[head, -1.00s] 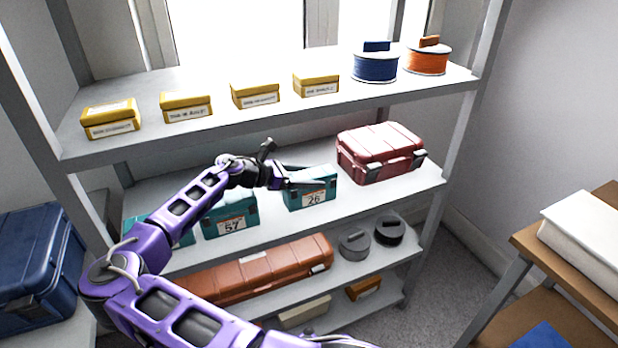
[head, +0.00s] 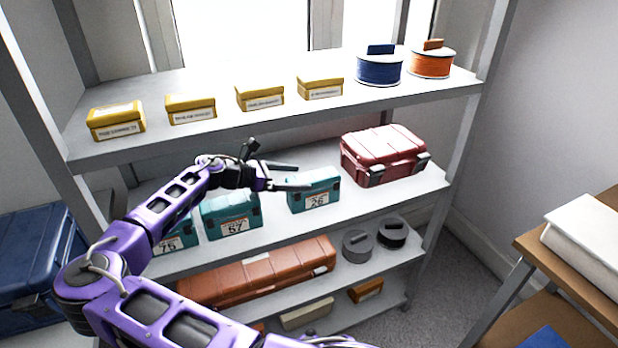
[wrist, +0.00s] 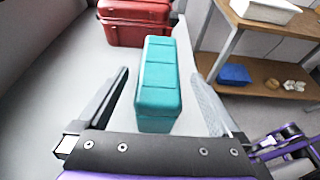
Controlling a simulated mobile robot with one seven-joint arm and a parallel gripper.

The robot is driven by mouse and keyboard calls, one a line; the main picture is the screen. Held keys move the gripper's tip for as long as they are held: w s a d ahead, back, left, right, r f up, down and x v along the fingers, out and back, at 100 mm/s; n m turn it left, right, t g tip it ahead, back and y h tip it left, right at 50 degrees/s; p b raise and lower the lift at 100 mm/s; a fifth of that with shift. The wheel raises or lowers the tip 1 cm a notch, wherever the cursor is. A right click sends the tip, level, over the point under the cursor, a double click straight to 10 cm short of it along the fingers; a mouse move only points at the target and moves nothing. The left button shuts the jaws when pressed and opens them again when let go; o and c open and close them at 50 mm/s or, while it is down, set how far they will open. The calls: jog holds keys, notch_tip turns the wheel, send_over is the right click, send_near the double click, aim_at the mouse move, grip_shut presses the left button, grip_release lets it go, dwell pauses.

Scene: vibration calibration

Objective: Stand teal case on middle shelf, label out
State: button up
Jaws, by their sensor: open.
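Three teal cases stand on the middle shelf (head: 270,229) with their labels facing out. The case labelled 26 (head: 316,190) is rightmost, the case labelled 57 (head: 230,214) is left of it, and the case labelled 75 (head: 172,238) is partly hidden behind my arm. In the wrist view, case 26 (wrist: 158,85) stands upright ahead between the spread fingers (wrist: 165,90), with a gap on each side.
A red case (head: 384,155) stands right of case 26. The upper shelf holds yellow boxes (head: 190,109), a blue spool (head: 379,68) and an orange spool (head: 431,62). Below are a long orange case (head: 262,272) and grey weights (head: 357,246). A wooden table (head: 560,262) stands at right.

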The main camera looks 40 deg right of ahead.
jog(key=v, duration=0.6)
jog(key=shift+a, duration=0.25)
jog(key=shift+r, duration=0.1)
